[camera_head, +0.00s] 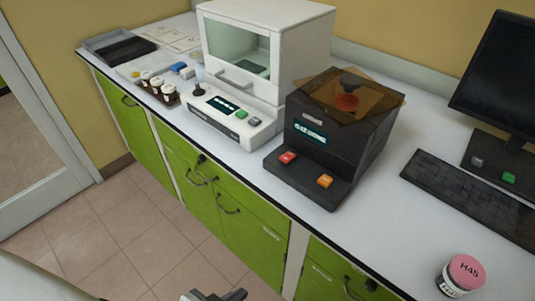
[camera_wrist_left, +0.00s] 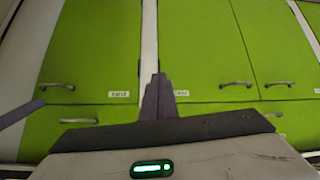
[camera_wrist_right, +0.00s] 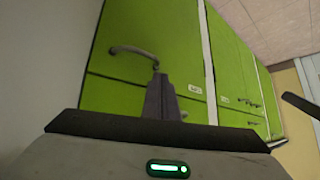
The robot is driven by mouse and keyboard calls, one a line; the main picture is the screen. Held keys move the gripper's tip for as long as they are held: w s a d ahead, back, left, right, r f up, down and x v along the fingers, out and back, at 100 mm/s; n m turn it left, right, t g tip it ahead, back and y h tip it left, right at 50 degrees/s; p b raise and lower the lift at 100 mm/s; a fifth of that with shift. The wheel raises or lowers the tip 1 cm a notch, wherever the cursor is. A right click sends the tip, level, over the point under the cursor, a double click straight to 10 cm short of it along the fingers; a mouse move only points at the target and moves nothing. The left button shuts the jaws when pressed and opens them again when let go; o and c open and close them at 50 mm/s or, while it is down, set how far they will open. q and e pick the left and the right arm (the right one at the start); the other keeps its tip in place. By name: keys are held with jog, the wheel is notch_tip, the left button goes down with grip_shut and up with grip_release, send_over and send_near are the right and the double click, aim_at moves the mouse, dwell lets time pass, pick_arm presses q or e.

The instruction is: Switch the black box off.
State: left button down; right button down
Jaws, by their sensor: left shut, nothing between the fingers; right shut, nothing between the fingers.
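The black box (camera_head: 335,160) stands on the white counter, right of the white instrument. Its small display (camera_head: 310,134) is lit with text too small to read. A red button (camera_head: 288,158) and an orange button (camera_head: 325,181) sit on its low front ledge. A brown see-through lid covers its top, with a red round part under it. My left gripper (camera_head: 215,295) shows partly at the bottom edge, low in front of the counter and apart from the box. It is shut and empty in the left wrist view (camera_wrist_left: 158,97). My right gripper (camera_wrist_right: 163,98) is shut and empty, facing green cabinets.
A white instrument (camera_head: 240,115) with green and grey buttons stands left of the box. Several small bottles (camera_head: 158,87) are farther left. A keyboard (camera_head: 470,195), a monitor and a pink-lidded jar (camera_head: 461,275) are at right. Green cabinets with handles front the counter.

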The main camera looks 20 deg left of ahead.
pick_arm(q)
jog(key=w+a+r+t, duration=0.3)
jog(key=w+r, duration=1.2)
jog(key=r, duration=0.2)
notch_tip(320, 180, up, 16)
jog(key=w+m+t+h+b, duration=0.1)
jog(key=w+m+h, duration=0.1)
jog(key=shift+w+d+r, duration=0.2)
jog(key=shift+w+d, duration=0.05)
jog(key=shift+d, duration=0.05)
pick_arm(e)
jog(key=shift+s+f, duration=0.45)
jog(key=shift+f, duration=0.4)
